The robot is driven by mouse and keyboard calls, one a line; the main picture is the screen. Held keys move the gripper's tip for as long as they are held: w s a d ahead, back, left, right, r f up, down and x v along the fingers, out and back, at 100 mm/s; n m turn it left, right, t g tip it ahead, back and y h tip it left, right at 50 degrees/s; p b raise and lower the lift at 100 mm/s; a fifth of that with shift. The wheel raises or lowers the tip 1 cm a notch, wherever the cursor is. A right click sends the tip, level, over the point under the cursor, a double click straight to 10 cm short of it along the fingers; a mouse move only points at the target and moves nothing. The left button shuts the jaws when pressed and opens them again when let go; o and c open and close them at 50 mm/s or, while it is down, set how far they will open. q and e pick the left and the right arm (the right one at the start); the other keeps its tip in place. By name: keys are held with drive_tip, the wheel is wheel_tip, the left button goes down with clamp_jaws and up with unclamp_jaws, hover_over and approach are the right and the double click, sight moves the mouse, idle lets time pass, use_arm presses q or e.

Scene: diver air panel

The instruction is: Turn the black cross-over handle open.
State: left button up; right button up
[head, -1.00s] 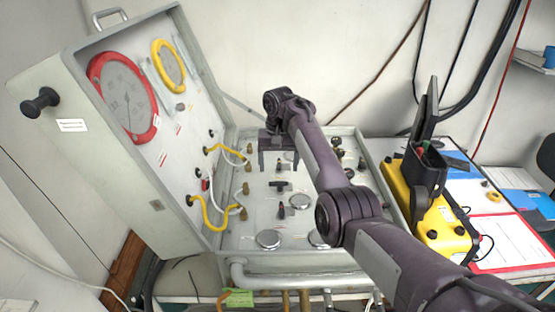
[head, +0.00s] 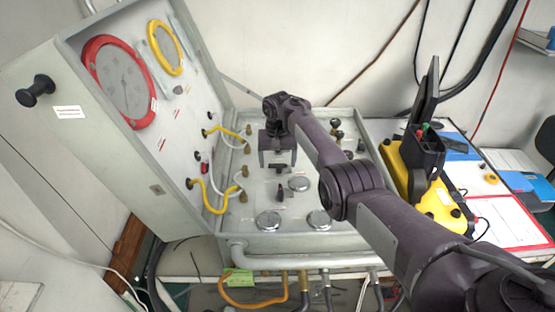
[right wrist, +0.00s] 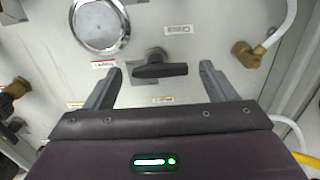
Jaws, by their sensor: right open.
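The black cross-over handle (right wrist: 160,70) is a short bar on a round stem on the panel face. In the right wrist view it lies crosswise, between and just beyond the two grey fingertips of my right gripper (right wrist: 162,80), which is open and empty. In the head view the handle (head: 279,168) shows just below the right gripper (head: 277,160), which hangs over the panel (head: 255,205). I cannot tell whether the fingers touch the handle. My left gripper is not in view.
Round chrome gauges (head: 269,220) and another black knob (head: 281,192) sit near the handle. Yellow hoses (head: 212,205) run along the left of the panel. The open lid (head: 100,110) with red and yellow gauges stands at the left. A yellow case (head: 425,195) stands at the right.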

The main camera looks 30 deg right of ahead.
drive_tip(key=c, duration=1)
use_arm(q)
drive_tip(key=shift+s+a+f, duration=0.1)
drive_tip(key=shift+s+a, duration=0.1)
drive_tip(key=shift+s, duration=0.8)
